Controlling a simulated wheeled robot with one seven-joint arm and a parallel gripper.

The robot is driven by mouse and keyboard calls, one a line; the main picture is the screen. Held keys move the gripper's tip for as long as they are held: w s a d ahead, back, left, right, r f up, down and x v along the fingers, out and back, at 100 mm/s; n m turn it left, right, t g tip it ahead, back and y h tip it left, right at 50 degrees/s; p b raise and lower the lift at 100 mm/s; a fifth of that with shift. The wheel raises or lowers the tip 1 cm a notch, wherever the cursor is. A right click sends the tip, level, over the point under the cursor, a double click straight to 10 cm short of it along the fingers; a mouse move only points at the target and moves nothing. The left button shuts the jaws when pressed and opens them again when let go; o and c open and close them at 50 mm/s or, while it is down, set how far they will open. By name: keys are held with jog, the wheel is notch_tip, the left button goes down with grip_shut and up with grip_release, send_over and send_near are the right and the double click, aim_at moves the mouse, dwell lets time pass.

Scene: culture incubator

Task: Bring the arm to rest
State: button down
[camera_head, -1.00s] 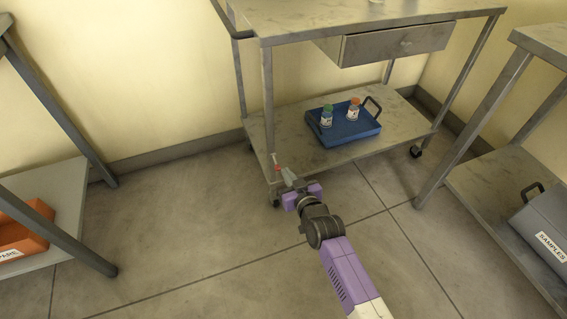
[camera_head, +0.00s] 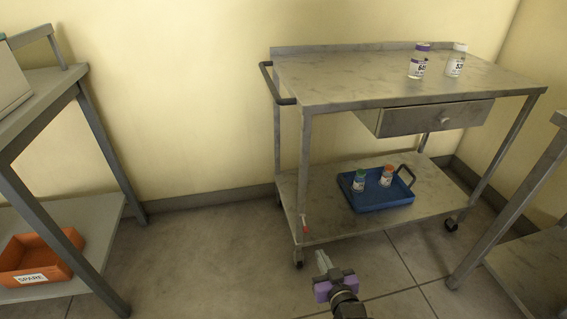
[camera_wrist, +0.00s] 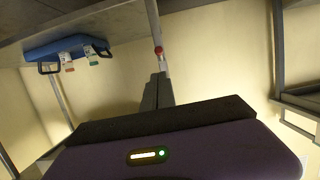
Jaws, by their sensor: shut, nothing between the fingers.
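My gripper (camera_head: 322,261) is low in the head view, in front of the cart's left front leg and over the floor. It is shut and empty, with its purple body behind the fingers. In the wrist view its fingers (camera_wrist: 157,90) are together and touch nothing that I can make out. The rest of my arm is mostly below the head view's lower edge.
A metal cart (camera_head: 330,88) stands ahead, with two labelled bottles on top, a drawer, and a blue tray (camera_head: 375,201) with two vials below. A left rack (camera_head: 60,205) holds an orange SPARE bin (camera_head: 45,262). Another table (camera_head: 540,262) stands right. Floor between is clear.

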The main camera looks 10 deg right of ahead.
notch_tip(320, 180, up, 7)
jog(key=s+t, duration=0.2)
jog(key=s, duration=0.1)
jog(key=s+a+r+g, duration=0.1)
jog(key=s+r, duration=0.3)
jog(key=s, duration=0.9)
jog(key=s+r, duration=0.4)
jog(key=s, duration=0.9)
jog(key=s+a+r+g, duration=0.1)
jog(key=s+r, duration=0.4)
jog(key=s, duration=0.7)
notch_tip(320, 180, up, 26)
jog(key=p, duration=2.6)
jog(key=shift+s+d+r+p, duration=0.2)
jog(key=shift+s+d+p, duration=0.05)
jog(key=shift+p, duration=0.15)
